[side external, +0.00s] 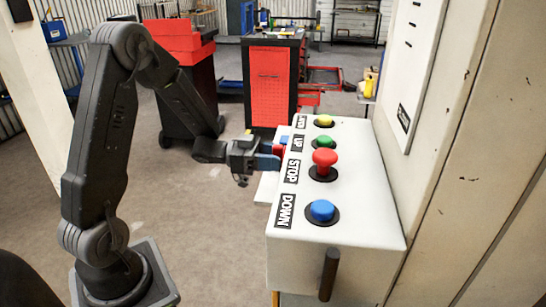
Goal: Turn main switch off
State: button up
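A white control box (350,215) stands at the right, with labelled buttons on its sloped top. My gripper (276,152) is at the box's left face, near its far end. A small blue and red part shows at the fingertips; I cannot tell whether it is the main switch, or whether the fingers touch or hold it. The fingers are small and partly hidden against the box, so their opening is unclear. A black cylindrical handle (329,275) sticks out of the box's near end; no label on it is visible.
The box top carries a yellow button (323,121), a green button (325,141), a red STOP mushroom button (324,159) and a blue DOWN button (322,210). A pale wall panel (415,75) rises right of it. Red tool cabinets (270,85) stand behind. Floor left of the box is open.

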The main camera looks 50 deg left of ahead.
jog(key=v, duration=1.4)
jog(key=shift+w, duration=0.1)
jog(key=w+d+r+n+t+y, duration=0.1)
jog(key=w+d+r+n+y, duration=0.3)
jog(key=w+r+y, duration=0.8)
jog(key=s+d+f+n+g, duration=0.2)
jog(key=s+d+g, duration=0.2)
jog(key=s, duration=0.6)
jog(key=s+d+f+n+g, duration=0.2)
jog(key=s+d+g, duration=0.2)
jog(key=s+d, duration=0.5)
jog(key=s, duration=0.2)
jog(key=shift+s+d+n+y, duration=0.25)
jog(key=shift+s+n+y, duration=0.05)
jog(key=shift+n+y, duration=0.1)
jog(key=shift+f, duration=0.15)
